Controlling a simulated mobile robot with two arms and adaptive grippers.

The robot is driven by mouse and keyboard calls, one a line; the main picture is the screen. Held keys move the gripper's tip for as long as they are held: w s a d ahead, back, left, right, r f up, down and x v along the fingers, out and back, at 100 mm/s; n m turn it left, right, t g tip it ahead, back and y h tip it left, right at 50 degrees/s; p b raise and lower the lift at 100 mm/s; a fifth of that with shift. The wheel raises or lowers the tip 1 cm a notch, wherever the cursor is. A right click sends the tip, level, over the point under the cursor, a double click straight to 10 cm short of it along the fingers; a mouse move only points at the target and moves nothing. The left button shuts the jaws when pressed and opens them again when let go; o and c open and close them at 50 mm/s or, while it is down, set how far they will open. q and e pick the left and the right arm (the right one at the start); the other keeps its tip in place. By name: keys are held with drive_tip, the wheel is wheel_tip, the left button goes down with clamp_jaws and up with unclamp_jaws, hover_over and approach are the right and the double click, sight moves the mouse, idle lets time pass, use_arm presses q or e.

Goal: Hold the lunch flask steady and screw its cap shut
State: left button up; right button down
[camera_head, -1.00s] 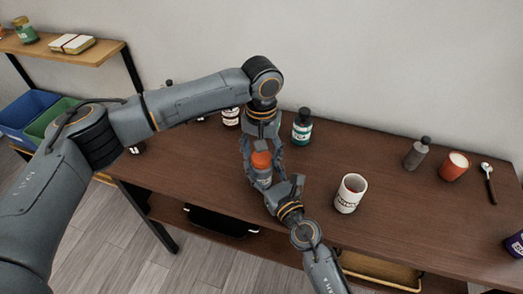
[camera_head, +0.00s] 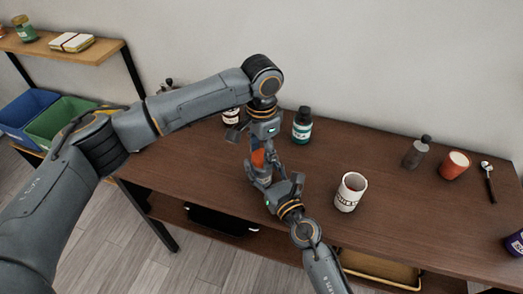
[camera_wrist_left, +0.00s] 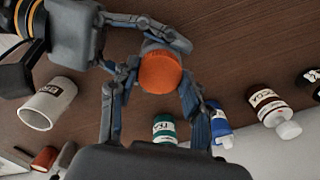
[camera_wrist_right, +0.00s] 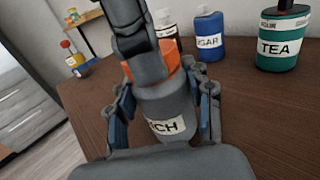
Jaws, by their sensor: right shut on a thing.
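The lunch flask is a grey container with a white label (camera_wrist_right: 165,108) and an orange cap (camera_wrist_left: 160,71). It stands upright over the wooden table. The cap sits on top of it; whether the threads are engaged cannot be seen. My right gripper (camera_wrist_right: 163,108) is shut on the flask body from the side, a finger on each flank. My left gripper (camera_wrist_left: 158,88) points down from above, its fingers spread on either side of the cap with small gaps visible. In the head view, the left gripper partly covers the orange cap (camera_head: 258,158).
A white labelled mug (camera_head: 350,192) stands right of the grippers. A green tea jar (camera_head: 302,125) stands behind them, with a blue sugar jar (camera_wrist_right: 208,38) nearby. A grey bottle (camera_head: 416,152), a red cup (camera_head: 455,165) and a spoon (camera_head: 488,181) are farther right. The table between is clear.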

use_arm(q)
drive_tip(key=shift+o, duration=1.3)
drive_tip(key=shift+r, duration=0.1)
drive_tip(key=shift+r, duration=2.2)
drive_tip(key=shift+c, duration=0.3)
wheel_tip(320, 180, up, 4)
drive_tip(key=n, duration=0.3)
drive_tip(key=shift+f+n, duration=0.25)
drive_tip(key=shift+n, duration=0.05)
